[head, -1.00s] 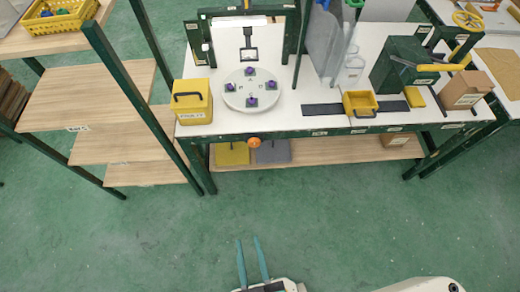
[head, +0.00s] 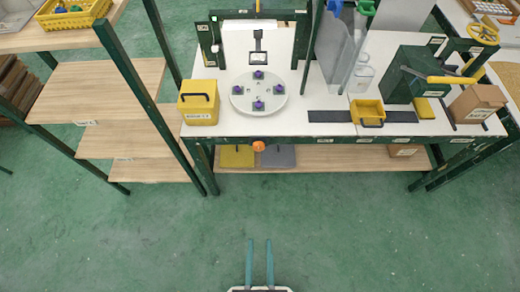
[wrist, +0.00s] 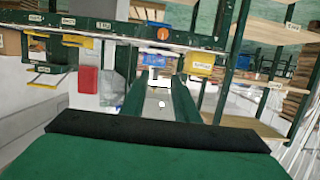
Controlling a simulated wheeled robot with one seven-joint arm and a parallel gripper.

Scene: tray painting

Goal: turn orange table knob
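The orange knob (head: 258,147) is on the green front edge of the white-topped table (head: 320,113), below the round white disc. It also shows as an orange spot in the wrist view (wrist: 162,34), above the gap between my fingers. My gripper (head: 260,243) is at the bottom of the head view, over the floor, its two teal fingers apart and pointing toward the table. It is open and empty, well short of the knob. In the wrist view, its fingers (wrist: 160,85) run forward from the dark palm with a clear gap.
The round disc (head: 235,107) carries several purple-topped pieces. A yellow box (head: 198,112) stands left of it and a yellow bin (head: 368,117) to the right. Wooden shelves (head: 100,90) stand at the left. The green floor (head: 330,225) before the table is clear.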

